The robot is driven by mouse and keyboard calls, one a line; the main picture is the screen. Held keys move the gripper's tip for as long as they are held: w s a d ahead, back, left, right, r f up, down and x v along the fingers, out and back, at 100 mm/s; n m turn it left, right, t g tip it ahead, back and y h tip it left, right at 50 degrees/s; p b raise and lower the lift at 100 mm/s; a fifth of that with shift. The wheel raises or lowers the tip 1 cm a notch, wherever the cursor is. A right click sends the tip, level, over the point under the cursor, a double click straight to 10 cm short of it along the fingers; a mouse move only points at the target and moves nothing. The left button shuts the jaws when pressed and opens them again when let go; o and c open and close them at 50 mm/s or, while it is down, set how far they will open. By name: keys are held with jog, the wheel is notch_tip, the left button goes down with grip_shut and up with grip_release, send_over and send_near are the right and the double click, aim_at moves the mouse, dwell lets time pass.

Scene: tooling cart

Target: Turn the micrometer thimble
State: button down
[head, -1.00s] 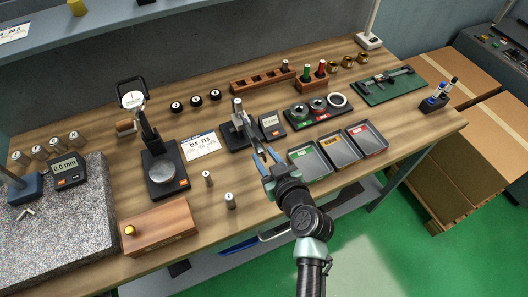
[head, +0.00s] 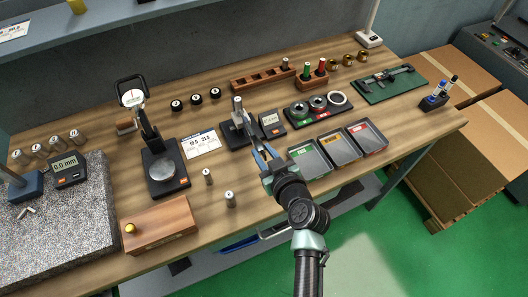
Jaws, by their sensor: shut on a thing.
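The micrometer (head: 239,112) stands in its dark stand, with a digital readout (head: 270,121) just right of it, near the middle of the bench. My gripper (head: 262,146) reaches in from the front right. Its two fingers are at the near end of the micrometer and shut on the thimble, which is mostly hidden between them. How far the thimble is turned is too small to tell.
Three sorting trays (head: 339,151) lie close to the right of my gripper. A dial gauge stand (head: 163,167) and a printed card (head: 201,144) are to the left. Small metal cylinders (head: 230,199) stand in front left. A ring gauge tray (head: 318,107) lies behind right.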

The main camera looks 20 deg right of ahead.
jog(key=shift+f, duration=0.1)
jog(key=m+y+b, duration=0.1)
jog(key=b, duration=0.1)
jog(key=m+b, duration=0.1)
jog(key=shift+d+f+m+y+b, duration=0.15)
jog(key=shift+d+m+y+b, duration=0.05)
jog(key=shift+m+y+b, duration=0.2)
jog(key=shift+d+f+m+t+y+b, duration=0.1)
jog(key=shift+m+t+y+b, duration=0.25)
jog(key=shift+m+y+b, duration=0.8)
jog(key=shift+d+f+m+t+y+b, duration=0.1)
jog(key=shift+m+t+y+b, duration=0.35)
jog(key=shift+m+b, duration=1.2)
jog(key=shift+d+m+t+y+b, duration=0.1)
jog(key=shift+m+t+y+b, duration=0.1)
jog(key=shift+m+y+b, duration=1.2)
jog(key=shift+m+h+p, duration=0.35)
jog(key=shift+m+h, duration=0.05)
jog(key=shift+m, duration=0.2)
jog(key=c, duration=1)
grip_release()
